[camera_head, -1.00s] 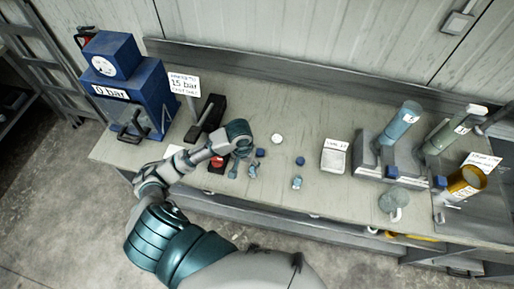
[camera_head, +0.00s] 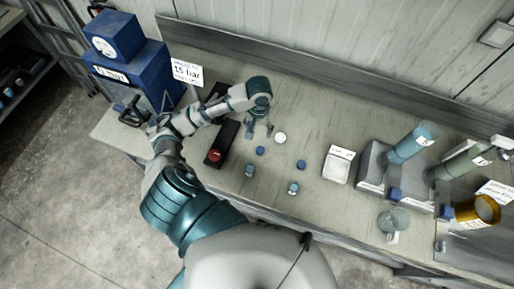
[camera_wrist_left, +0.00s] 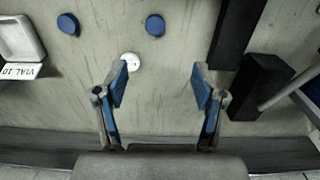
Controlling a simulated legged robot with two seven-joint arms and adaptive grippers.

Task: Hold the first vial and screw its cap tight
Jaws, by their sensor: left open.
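Two small vials stand on the bench in the head view: one on the left (camera_head: 249,170) and one on the right (camera_head: 293,188). I cannot tell which is the first. Two loose blue caps lie behind them, a left cap (camera_head: 260,150) and a right cap (camera_head: 301,164); they show in the wrist view too (camera_wrist_left: 155,25) (camera_wrist_left: 68,23). My left gripper (camera_head: 259,133) is open and empty behind the left vial and its nearby cap. In the wrist view its fingers (camera_wrist_left: 160,87) are wide apart with bare bench between them. The vials are outside the wrist view. My right gripper is not in view.
A white disc (camera_head: 280,138) lies right of my left gripper. A black block with a red button (camera_head: 214,156) is at left, near a blue gauge box (camera_head: 140,75). A labelled white tray (camera_head: 337,168) and cylinders (camera_head: 412,143) stand right. Bench around the vials is clear.

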